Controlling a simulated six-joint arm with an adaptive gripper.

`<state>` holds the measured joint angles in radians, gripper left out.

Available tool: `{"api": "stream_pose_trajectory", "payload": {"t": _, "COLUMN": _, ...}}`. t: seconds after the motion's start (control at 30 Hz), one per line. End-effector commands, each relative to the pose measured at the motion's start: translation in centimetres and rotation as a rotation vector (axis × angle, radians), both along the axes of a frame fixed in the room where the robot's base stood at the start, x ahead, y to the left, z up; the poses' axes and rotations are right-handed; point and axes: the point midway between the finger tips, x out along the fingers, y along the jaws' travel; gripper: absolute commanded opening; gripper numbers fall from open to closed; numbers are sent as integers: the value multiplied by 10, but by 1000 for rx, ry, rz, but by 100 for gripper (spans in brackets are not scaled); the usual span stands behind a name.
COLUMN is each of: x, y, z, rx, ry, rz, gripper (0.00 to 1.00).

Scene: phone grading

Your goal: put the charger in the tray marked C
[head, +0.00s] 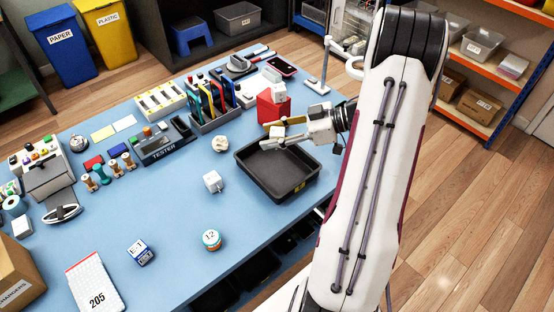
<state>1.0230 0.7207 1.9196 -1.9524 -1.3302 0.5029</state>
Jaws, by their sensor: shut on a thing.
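My gripper (272,134) reaches in from the right and is shut on a small white block (277,131), which looks like the charger. The fingers hide part of it. It is held above the far edge of a black open tray (256,183). The tray looks empty and has a small yellow label on its near side, too small to read surely. Another white cube (213,182), also charger-like, sits on the table left of the tray.
A red box (272,106) stands just behind my gripper. A rack of coloured upright pieces (212,118) and a tester (165,144) are behind left. A round tin marked 12 (211,240) and a small blue-white box (140,252) stand in front. The blue table between is mostly clear.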

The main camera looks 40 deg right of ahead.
Motion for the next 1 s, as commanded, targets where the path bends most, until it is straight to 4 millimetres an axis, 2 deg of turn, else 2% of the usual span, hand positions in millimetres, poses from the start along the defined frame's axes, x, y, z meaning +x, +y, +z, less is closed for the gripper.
{"api": "stream_pose_trajectory", "payload": {"t": 0.37, "x": 0, "y": 0, "z": -6, "rx": 1, "ry": 0, "rz": 1, "gripper": 15}}
{"api": "stream_pose_trajectory", "payload": {"t": 0.8, "x": 0, "y": 1, "z": -54, "rx": 2, "ry": 1, "rz": 0, "gripper": 15}}
{"api": "stream_pose_trajectory", "payload": {"t": 1.0, "x": 0, "y": 0, "z": -62, "rx": 0, "ry": 0, "rz": 1, "gripper": 15}}
